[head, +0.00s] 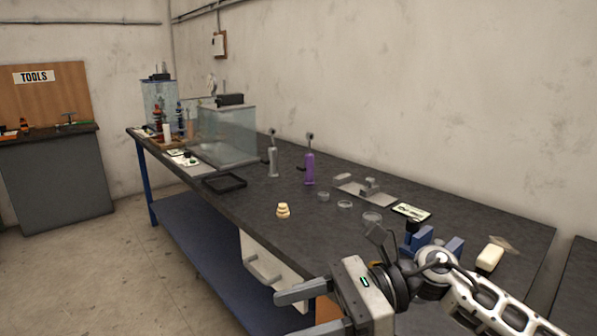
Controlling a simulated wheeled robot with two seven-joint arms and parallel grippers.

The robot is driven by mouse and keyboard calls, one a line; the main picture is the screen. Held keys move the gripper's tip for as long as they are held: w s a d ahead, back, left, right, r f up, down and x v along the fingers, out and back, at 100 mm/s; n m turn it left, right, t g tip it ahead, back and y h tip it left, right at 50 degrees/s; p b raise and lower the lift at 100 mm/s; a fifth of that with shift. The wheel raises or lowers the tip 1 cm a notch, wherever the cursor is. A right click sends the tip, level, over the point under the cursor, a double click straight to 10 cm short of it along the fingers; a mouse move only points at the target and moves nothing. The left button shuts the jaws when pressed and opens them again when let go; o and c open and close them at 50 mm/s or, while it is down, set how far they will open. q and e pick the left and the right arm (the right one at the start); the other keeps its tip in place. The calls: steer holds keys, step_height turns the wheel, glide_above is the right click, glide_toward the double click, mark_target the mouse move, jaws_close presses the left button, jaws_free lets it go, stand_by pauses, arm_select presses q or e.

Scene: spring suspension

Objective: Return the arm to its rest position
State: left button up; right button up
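My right arm (490,309) comes in from the lower right, over the near right part of the dark workbench (330,234). Its gripper (284,316) points left, in front of the bench's near edge. The two grey fingers are apart with nothing seen between them. The lower finger is partly cut off by the picture's bottom edge. My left arm and gripper are not in view.
A cream stacked piece (283,211), a purple-handled tool (309,168) and a grey-handled tool (273,161) are on the bench. Blue blocks (420,238) and a cream block (490,257) lie near my arm. A clear box (227,136) stands farther back. Floor (150,270) at left is clear.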

steer(key=s+d+f+n+t+h, duration=0.1)
steer(key=d+f+n+t+h, duration=0.4)
steer(key=f+n+t, duration=0.6)
steer(key=s+d+f+n+t+h, duration=0.1)
steer(key=d+f+n+t+h, duration=0.55)
steer(key=n, duration=0.75)
steer(key=s+d+f+m+g+h, duration=0.1)
steer(key=s+d+f+m+g, duration=0.1)
steer(key=s+f+m, duration=0.5)
step_height(320, 180, down, 4)
steer(key=shift+s+d+r+g, duration=0.25)
steer(key=shift+s+g, duration=0.5)
steer(key=shift+s, duration=0.35)
